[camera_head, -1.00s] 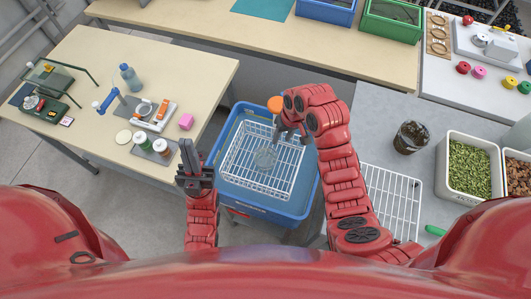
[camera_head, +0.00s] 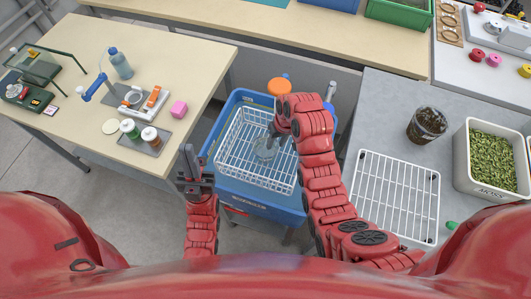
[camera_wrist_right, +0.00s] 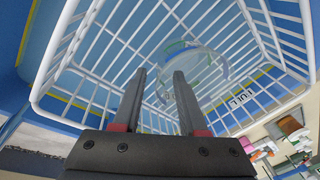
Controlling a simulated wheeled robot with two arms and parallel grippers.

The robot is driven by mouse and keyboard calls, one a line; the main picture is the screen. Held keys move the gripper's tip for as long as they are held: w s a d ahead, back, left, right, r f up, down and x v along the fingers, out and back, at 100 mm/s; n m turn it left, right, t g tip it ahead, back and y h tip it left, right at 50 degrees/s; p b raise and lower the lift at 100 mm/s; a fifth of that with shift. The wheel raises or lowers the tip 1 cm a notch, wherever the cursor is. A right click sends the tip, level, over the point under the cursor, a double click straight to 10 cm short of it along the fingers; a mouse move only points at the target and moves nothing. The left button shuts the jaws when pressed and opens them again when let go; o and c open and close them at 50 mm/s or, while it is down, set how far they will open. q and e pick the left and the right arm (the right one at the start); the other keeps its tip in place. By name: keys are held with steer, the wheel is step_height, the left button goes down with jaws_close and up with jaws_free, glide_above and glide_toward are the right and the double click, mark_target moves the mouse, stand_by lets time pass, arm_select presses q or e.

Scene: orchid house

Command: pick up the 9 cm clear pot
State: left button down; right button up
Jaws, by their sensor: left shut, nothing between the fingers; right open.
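A clear pot (camera_head: 265,152) lies in a white wire basket (camera_head: 236,178) inside a blue tub (camera_head: 262,205). It also shows in the right wrist view (camera_wrist_right: 200,62), beyond and slightly right of the fingertips; its outline is faint. My right gripper (camera_head: 272,134) is at the basket, just above the pot in the head view and partly covering it. In the right wrist view its fingers (camera_wrist_right: 160,76) stand apart with nothing between them. My left gripper (camera_head: 188,160) is shut and empty, pointing up left of the tub.
A wire rack (camera_head: 397,196) and a dark-filled pot (camera_head: 427,125) are on the grey bench at right, beside a bin of green material (camera_head: 488,160). An orange round item (camera_head: 279,86) stands behind the basket.

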mark_target(273, 151)
step_height(273, 151, down, 3)
steer(key=shift+a+r+p, duration=0.15)
steer(key=shift+p, duration=0.75)
steer(key=shift+f, duration=0.3)
jaws_close()
